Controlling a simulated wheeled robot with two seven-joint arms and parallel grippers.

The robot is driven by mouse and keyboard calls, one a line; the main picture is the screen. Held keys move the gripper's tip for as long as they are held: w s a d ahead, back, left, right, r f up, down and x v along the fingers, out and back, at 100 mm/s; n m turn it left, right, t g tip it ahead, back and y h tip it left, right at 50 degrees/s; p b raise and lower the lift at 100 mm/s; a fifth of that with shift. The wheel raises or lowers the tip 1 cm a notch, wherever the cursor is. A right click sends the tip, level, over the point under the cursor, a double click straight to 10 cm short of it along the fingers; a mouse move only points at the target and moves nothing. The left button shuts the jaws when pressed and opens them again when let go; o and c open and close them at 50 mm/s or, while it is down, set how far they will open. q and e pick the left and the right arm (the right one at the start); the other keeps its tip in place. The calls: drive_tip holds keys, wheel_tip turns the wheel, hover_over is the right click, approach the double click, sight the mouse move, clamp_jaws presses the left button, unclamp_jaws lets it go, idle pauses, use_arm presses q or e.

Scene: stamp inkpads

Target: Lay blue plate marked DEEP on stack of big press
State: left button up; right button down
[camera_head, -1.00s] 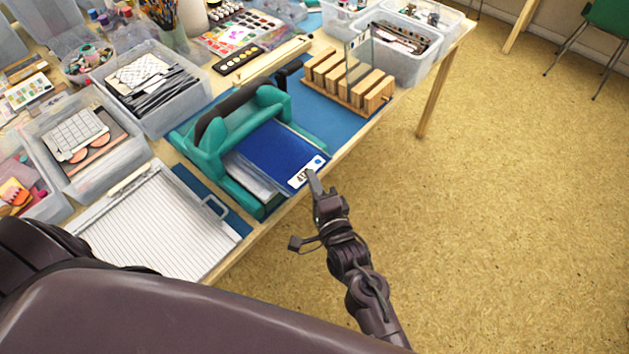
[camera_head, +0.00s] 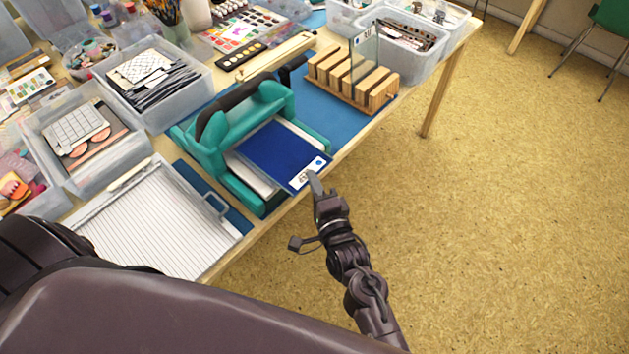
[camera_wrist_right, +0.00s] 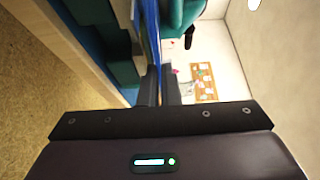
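The blue plate (camera_head: 272,148) lies almost flat in the mouth of the big teal press (camera_head: 213,140). A white label (camera_head: 308,173) is on its near right corner; its writing is too small to read. Pale stack edges (camera_head: 253,179) show under the plate on its left and right sides. Whether plate and stack touch, I cannot tell. My right gripper (camera_head: 315,182) is shut on the plate's labelled edge. In the right wrist view the fingers (camera_wrist_right: 160,85) stand close on either side of the plate (camera_wrist_right: 155,35), seen edge-on. My left gripper is out of view.
A wooden rack (camera_head: 352,82) with upright slots stands right of the press. A ridged white board (camera_head: 150,225) lies on the left, with clear bins (camera_head: 150,88) behind it. The table's front edge runs just under my right gripper; open floor lies beyond.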

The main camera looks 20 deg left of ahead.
drive_tip(key=shift+f, duration=0.4)
idle(0.8)
drive_tip(key=c, duration=2.1)
unclamp_jaws()
drive_tip(key=o, duration=0.5)
drive_tip(key=d+p, duration=0.1)
drive_tip(key=s+d, duration=0.1)
drive_tip(key=d, duration=0.1)
drive_tip(key=d+p, duration=0.1)
drive_tip(key=shift+s+d+p, duration=0.3)
drive_tip(key=shift+s+d, duration=0.1)
